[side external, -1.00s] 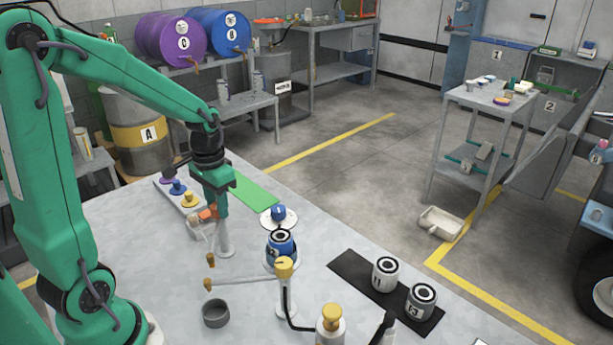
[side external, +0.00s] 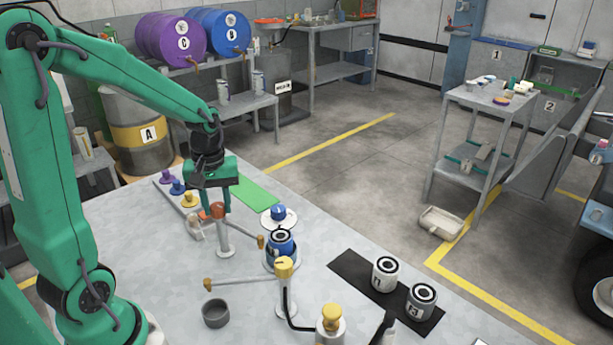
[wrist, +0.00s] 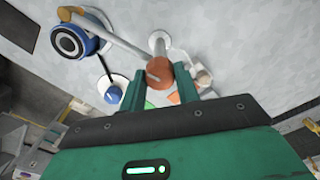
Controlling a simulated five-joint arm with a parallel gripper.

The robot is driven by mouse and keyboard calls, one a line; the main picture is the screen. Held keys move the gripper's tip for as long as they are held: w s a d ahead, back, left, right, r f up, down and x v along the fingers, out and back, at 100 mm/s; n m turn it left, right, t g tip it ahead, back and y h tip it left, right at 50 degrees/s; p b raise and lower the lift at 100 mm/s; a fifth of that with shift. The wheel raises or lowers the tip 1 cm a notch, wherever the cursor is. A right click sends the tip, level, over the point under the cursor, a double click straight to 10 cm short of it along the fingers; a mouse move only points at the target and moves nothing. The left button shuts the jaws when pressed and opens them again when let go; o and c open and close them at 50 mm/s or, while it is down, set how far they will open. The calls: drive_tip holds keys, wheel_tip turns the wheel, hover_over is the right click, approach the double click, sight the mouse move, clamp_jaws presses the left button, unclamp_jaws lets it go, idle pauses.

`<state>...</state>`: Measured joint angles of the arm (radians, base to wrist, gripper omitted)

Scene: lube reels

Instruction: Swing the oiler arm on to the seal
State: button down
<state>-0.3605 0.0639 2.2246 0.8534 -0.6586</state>
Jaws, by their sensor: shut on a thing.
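An orange knob (side external: 217,210) tops a pale post on the grey bench, and my gripper (side external: 216,207) is shut on it. In the wrist view the knob (wrist: 160,73) sits between my two fingertips (wrist: 160,75). The thin grey oiler arm (side external: 243,230) runs from this post to a tan tip (side external: 261,241). The tip is close beside the blue can (side external: 282,250), which has a black-and-white ring on top. In the wrist view the tip (wrist: 66,13) lies at the can's (wrist: 72,42) edge; I cannot tell whether they touch.
A yellow-knobbed post (side external: 285,267) with its own arm stands in front of the blue can. A grey cup (side external: 215,313) is nearer. A blue knob on a white disc (side external: 278,216) stands behind the can. Two grey cans (side external: 385,276) stand on a black mat (side external: 350,275).

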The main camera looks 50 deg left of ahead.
drive_tip(key=shift+n, duration=2.3)
drive_tip(key=c, duration=1)
unclamp_jaws()
drive_tip(key=shift+c, duration=0.2)
drive_tip(key=shift+r, duration=0.1)
drive_tip(key=shift+r, duration=3.85)
drive_tip(key=shift+d, duration=0.1)
drive_tip(key=s+d+r+m+t, duration=0.2)
drive_tip(key=s+d+m, duration=0.2)
drive_tip(key=m, duration=0.4)
drive_tip(key=s+d+r+m+t, duration=0.2)
drive_tip(key=s+d+m+t, duration=0.1)
drive_tip(key=d+m, duration=0.4)
drive_tip(key=shift+s+d+r+m+t, duration=0.15)
drive_tip(key=shift+s+r+m+t, duration=0.15)
drive_tip(key=shift+s+m, duration=0.3)
